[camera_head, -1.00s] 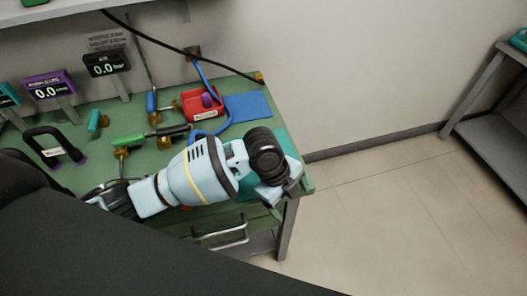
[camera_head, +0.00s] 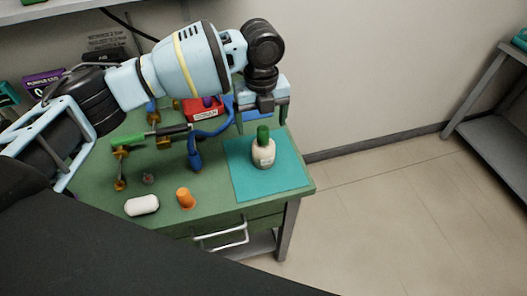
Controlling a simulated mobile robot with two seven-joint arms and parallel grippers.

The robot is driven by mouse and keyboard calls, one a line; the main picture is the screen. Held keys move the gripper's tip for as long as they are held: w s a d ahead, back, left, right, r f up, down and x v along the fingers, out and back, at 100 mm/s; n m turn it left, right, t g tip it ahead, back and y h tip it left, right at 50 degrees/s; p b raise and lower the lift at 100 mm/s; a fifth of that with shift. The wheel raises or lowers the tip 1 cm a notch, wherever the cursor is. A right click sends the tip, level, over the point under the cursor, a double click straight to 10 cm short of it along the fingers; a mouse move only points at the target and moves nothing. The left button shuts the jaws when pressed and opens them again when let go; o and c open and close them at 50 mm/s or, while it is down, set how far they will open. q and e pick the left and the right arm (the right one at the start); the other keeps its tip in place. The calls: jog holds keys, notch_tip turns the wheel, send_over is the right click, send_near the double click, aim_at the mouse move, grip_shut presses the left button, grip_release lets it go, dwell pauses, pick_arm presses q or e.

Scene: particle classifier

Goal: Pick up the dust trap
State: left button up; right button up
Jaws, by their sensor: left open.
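No object carries a legible dust trap label, so I cannot tell for certain which one it is. A cream bottle (camera_head: 263,155) with a green cap (camera_head: 263,134) stands upright on a teal mat (camera_head: 285,178) at the right end of the green workbench (camera_head: 218,187). My left gripper (camera_head: 262,117) is open and empty, fingers pointing down. In the picture it is just above and around the line of the green cap; I see no contact. My right gripper is not in view.
An orange cup-like piece (camera_head: 186,198) and a white rounded piece (camera_head: 142,205) lie near the bench's front edge. A blue hose (camera_head: 195,152), brass fittings (camera_head: 120,167) and a red tray (camera_head: 204,108) stand left of the mat. A drawer handle (camera_head: 222,236) sticks out below.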

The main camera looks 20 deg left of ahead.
aim_at(263, 128)
pick_arm(q)
jog(key=shift+w+d+f, duration=0.1)
jog(key=shift+w+f, duration=0.05)
jog(key=shift+f, duration=1.1)
jog(key=shift+w+a+f, duration=0.1)
jog(key=shift+w+f, duration=0.05)
jog(key=shift+f, duration=1.05)
jog(key=shift+w+d+f, duration=0.1)
jog(key=shift+w+f, duration=0.05)
jog(key=shift+f, duration=1.1)
jog(key=shift+c, duration=0.4)
jog(key=c, duration=1.5)
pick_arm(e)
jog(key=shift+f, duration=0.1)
pick_arm(q)
jog(key=shift+r, duration=0.15)
